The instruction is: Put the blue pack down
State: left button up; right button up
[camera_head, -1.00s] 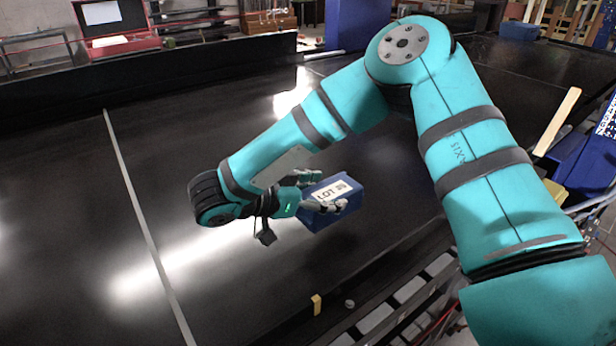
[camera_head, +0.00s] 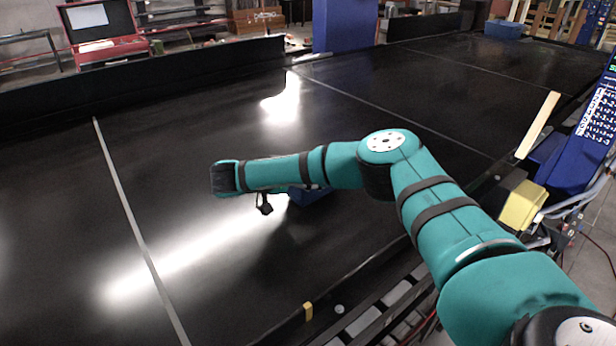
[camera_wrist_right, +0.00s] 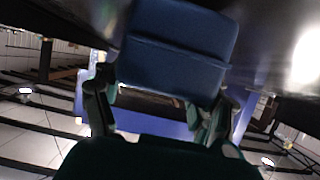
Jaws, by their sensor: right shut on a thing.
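The blue pack (camera_head: 311,195) shows in the head view as a small dark blue patch below my right forearm, low over the black conveyor belt (camera_head: 210,285). The arm hides most of it, and I cannot tell whether it touches the belt. In the right wrist view the pack (camera_wrist_right: 180,45) fills the upper middle, its plain blue side towards the camera. My right gripper (camera_wrist_right: 163,90) is shut on it, one finger at each side. My left gripper is not in view.
Pale strips cross the otherwise clear belt. A black side wall (camera_head: 150,78) runs along its far edge. A yellow box (camera_head: 522,205) and a blue machine with a keypad (camera_head: 598,112) stand at the right. A blue bin (camera_head: 503,29) is far back.

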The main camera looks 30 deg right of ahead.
jog(key=shift+w+f, duration=0.1)
jog(key=shift+f, duration=0.2)
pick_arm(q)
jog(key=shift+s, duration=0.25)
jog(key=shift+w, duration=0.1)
pick_arm(e)
jog(key=o, duration=1.3)
jog(key=shift+f, duration=0.1)
jog(key=o, duration=0.4)
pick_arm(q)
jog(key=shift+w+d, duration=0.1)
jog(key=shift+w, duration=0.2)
